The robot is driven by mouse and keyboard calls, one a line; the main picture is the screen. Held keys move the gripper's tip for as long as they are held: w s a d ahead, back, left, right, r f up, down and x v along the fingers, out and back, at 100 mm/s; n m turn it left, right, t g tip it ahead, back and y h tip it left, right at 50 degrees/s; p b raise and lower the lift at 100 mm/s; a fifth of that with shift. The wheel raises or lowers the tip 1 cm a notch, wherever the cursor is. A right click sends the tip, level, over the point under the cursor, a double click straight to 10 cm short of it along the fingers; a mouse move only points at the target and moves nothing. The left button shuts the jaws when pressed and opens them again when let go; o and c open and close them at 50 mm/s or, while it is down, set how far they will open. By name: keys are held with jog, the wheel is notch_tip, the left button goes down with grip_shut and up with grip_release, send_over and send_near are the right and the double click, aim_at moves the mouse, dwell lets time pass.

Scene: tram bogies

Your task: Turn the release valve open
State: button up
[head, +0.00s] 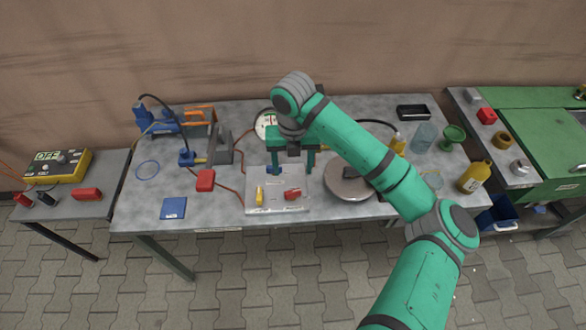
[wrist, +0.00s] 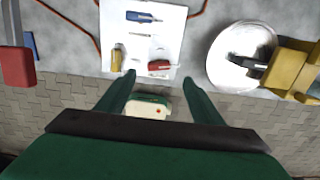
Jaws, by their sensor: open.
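My gripper (head: 292,165) is open and points down above a light grey board (head: 262,206) on the middle table. In the wrist view its two green fingers (wrist: 158,88) are apart, with the board (wrist: 168,30) beyond their tips. On the board are a red-handled piece (head: 292,194) at the right front, a yellow piece (head: 260,195) at the left front and a blue-handled piece (head: 274,170) at the back. They also show in the wrist view as red (wrist: 159,66), yellow (wrist: 117,60) and blue (wrist: 140,17). I cannot tell which part is the release valve.
A blue apparatus with hoses (head: 190,157) stands left on the table. A red block (head: 205,180) and blue pad (head: 173,208) lie before it. A round metal plate (head: 345,188) is right of the board, partly behind my arm.

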jog(key=shift+r, duration=1.55)
notch_tip(320, 180, up, 11)
jog(key=shift+s+f, duration=0.1)
jog(key=shift+s, duration=0.05)
